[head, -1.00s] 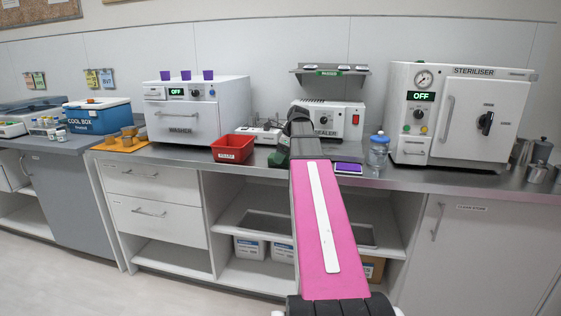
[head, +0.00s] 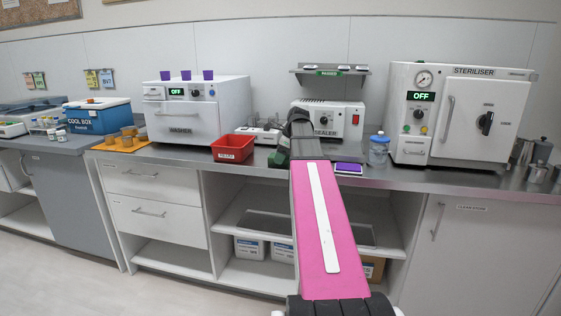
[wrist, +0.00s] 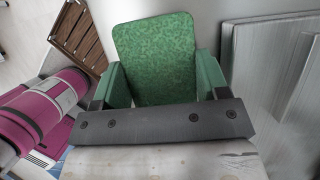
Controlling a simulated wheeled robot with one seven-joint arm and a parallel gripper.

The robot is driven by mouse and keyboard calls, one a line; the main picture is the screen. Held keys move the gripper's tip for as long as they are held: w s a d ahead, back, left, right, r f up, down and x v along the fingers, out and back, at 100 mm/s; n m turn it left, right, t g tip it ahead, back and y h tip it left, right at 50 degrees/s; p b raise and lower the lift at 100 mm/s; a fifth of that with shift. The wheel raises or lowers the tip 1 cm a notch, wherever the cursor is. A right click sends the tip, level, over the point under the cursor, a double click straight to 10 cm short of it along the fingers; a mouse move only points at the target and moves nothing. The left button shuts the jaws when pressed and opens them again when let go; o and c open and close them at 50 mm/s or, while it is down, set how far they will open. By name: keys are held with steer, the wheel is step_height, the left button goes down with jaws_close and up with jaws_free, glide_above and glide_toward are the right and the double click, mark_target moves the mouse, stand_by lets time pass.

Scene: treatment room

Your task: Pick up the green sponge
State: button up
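The green sponge (wrist: 155,55) is a flat, mottled green pad with rounded corners. In the wrist view it stands out past the dark palm of my gripper (wrist: 162,82). Green fingers flank it on both sides and seem to touch its edges, so my gripper looks shut on it. Its lower end is hidden by the palm. In the head view my pink arm covers most of the gripper. Only a dark green bit shows left of the arm's end, and I cannot tell whether it is finger or sponge.
On the counter are a red tray (head: 233,148), the sealer (head: 340,119), a purple-topped item (head: 348,168), a blue-lidded jar (head: 378,150) and the steriliser (head: 462,115). The washer (head: 196,113) stands left. A shelf (head: 330,71) hangs above the sealer. A slatted wooden thing (wrist: 78,38) shows in the wrist view.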

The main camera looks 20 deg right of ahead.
steer(key=shift+r, duration=0.1)
steer(key=shift+c, duration=0.4)
steer(key=shift+r, duration=0.45)
step_height(320, 180, up, 4)
steer(key=shift+f, duration=0.1)
steer(key=s+a+r, duration=0.4)
steer(key=a+r, duration=0.2)
steer(key=a, duration=0.5)
steer(key=shift+r, duration=0.3)
steer(key=shift+s, duration=0.1)
